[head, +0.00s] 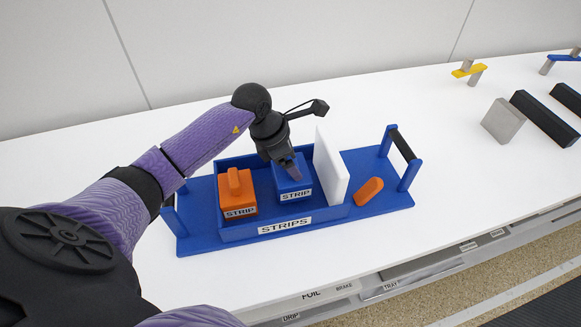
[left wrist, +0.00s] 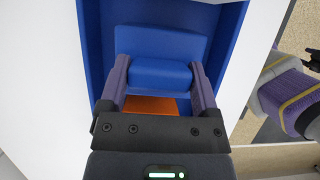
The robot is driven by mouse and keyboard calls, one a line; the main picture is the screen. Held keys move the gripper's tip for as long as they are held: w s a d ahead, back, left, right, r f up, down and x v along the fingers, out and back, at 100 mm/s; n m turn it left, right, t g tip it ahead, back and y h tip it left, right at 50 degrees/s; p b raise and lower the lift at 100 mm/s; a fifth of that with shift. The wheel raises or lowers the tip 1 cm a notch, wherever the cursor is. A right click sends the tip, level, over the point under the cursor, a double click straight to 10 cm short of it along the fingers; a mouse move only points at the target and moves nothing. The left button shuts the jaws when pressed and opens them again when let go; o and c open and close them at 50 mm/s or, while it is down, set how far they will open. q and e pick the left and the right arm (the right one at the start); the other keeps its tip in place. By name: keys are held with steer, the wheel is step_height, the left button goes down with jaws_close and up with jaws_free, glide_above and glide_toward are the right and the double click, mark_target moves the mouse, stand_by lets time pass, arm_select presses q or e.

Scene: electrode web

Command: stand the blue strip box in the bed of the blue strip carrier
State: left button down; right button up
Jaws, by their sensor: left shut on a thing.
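The blue strip box (head: 291,187) with a STRIP label is in the bed area of the blue strip carrier (head: 230,237), between an orange strip box (head: 232,205) and a white panel (head: 330,170). It looks upright. I cannot tell whether its bottom touches the bed floor, as the front wall hides it. My left gripper (head: 291,171) comes down from above and is shut on its handle, which shows between the fingers in the left wrist view (left wrist: 160,75). There the orange box (left wrist: 150,105) is partly hidden by the gripper. My right arm shows at the right edge; its gripper is barely visible.
An orange block (head: 369,191) lies at the carrier's right end, near a black-barred handle (head: 403,145). A grey block (head: 503,121), black blocks (head: 544,118) and a yellow piece (head: 468,70) stand on the white table further right. The table between is clear.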

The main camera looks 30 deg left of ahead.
arm_select(q)
step_height(320, 180, down, 2)
steer(key=shift+f, duration=0.2)
steer(key=shift+f+b, duration=0.15)
steer(key=shift+b, duration=0.15)
jaws_free()
steer(key=shift+r, duration=0.25)
steer(key=p+v, duration=0.3)
steer(key=v, duration=0.9)
arm_select(e)
steer(key=shift+w+a+r, duration=0.1)
steer(key=shift+w+r, duration=0.05)
steer(key=shift+r, duration=0.45)
steer(key=shift+w+r, duration=0.15)
steer(key=shift+r, duration=0.4)
